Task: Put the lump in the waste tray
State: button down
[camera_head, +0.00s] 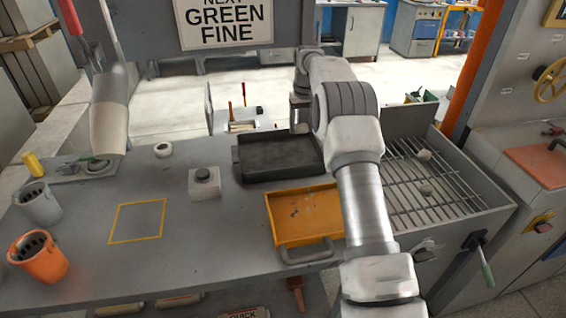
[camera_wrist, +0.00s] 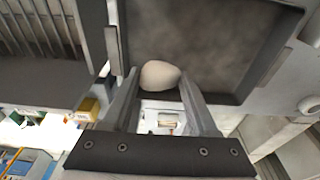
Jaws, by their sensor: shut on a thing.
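My gripper (camera_wrist: 159,88) is shut on a pale, rounded lump (camera_wrist: 160,75), which sits between the fingertips in the wrist view. In the head view my gripper (camera_head: 299,120) points down at the far right corner of a dark tray (camera_head: 240,166); the held lump cannot be made out there. The dark tray (camera_wrist: 285,60) fills much of the wrist view behind the lump. A yellow-orange tray (camera_head: 290,235) with a grey handle lies nearer, partly behind my arm. No label shows which one is the waste tray.
A barred grate (camera_head: 405,190) at right carries two pale lumps (camera_head: 425,155) (camera_head: 426,189). A grey block with a dark button (camera_head: 204,182) stands left of the trays. An orange cup (camera_head: 38,258) and a grey cup (camera_head: 38,203) stand far left. The yellow-outlined bench area is clear.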

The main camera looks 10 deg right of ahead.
jog(key=s+a+f, duration=0.1)
jog(key=a, duration=0.1)
jog(key=s+a+f, duration=0.3)
jog(key=a+f, duration=0.1)
jog(key=shift+s+a+b, duration=0.35)
jog(key=shift+s+b, duration=0.05)
jog(key=shift+f, duration=1.95)
jog(key=shift+f, duration=0.1)
jog(key=shift+f, duration=0.15)
jog(key=shift+c, duration=0.9)
grip_release()
